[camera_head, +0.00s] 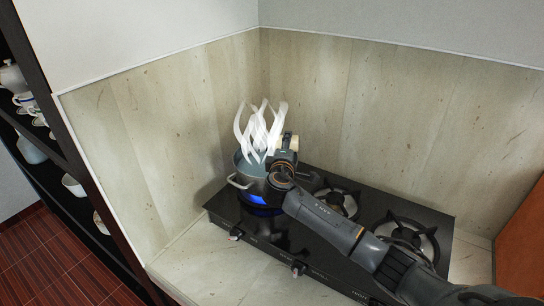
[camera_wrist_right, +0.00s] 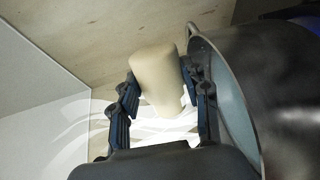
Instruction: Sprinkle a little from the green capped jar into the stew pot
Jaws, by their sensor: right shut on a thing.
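The stew pot (camera_head: 240,183) stands on the back-left burner, with a blue flame under it and white steam rising above. My right gripper (camera_head: 284,158) is over the pot's right side. It is shut on a pale beige jar (camera_head: 294,141), which also shows between the fingers in the right wrist view (camera_wrist_right: 155,80). No green cap can be made out on it, and part of the jar is hidden by the fingers. The pot (camera_wrist_right: 290,100) is close beside the gripper in the wrist view. My left gripper is not in view.
The black gas hob (camera_head: 300,243) has other burners to the right, under my right arm. Stone wall panels (camera_head: 300,85) stand close behind and left of the pot. A dark shelf (camera_head: 62,150) with white crockery is at the left. The front-left counter (camera_head: 215,265) is clear.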

